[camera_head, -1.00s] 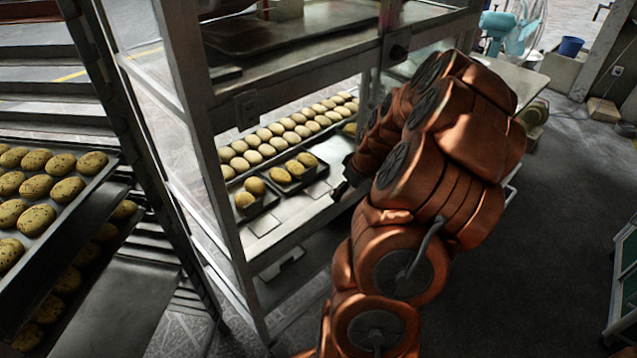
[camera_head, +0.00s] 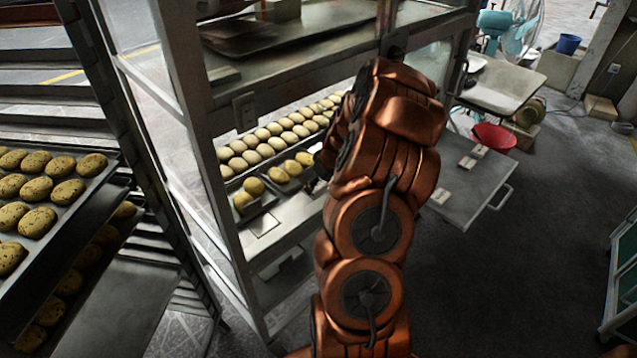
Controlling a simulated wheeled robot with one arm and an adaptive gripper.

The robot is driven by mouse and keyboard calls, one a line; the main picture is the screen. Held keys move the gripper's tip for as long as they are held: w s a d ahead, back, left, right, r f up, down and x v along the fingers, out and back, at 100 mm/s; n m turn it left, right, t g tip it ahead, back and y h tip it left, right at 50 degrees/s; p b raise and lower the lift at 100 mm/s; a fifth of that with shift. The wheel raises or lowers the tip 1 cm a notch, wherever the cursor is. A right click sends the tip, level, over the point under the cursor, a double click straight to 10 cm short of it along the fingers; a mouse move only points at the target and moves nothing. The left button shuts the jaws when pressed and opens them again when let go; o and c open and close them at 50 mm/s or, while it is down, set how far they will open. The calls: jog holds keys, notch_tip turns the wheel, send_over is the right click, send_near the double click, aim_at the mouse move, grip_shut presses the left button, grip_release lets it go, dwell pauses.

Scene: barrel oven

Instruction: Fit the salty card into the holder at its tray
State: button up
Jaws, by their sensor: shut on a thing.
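My gripper (camera_head: 322,168) shows only as a dark edge at the left of my copper arm, by the front of the display shelf. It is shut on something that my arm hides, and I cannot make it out. Small dark trays (camera_head: 266,199) with yellowish rolls (camera_head: 253,187) stand on the shelf, left of my gripper. Pale flat plates (camera_head: 262,223) lie along the shelf's front edge before the trays; I cannot tell if they are card holders. Small pale card-like pieces (camera_head: 466,161) lie on a grey side table (camera_head: 480,195). No writing is readable.
The cabinet's upright post (camera_head: 190,110) and upper shelf (camera_head: 290,80) frame the display opening. Several rows of pale rolls (camera_head: 275,138) fill the back. A rack tray (camera_head: 45,235) of speckled rolls stands at left.

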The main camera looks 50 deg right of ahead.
jog(key=shift+f, duration=0.2)
jog(key=o, duration=1.1)
jog(key=v, duration=1.2)
jog(key=shift+s+r, duration=0.1)
jog(key=shift+r, duration=0.05)
jog(key=shift+a, duration=0.15)
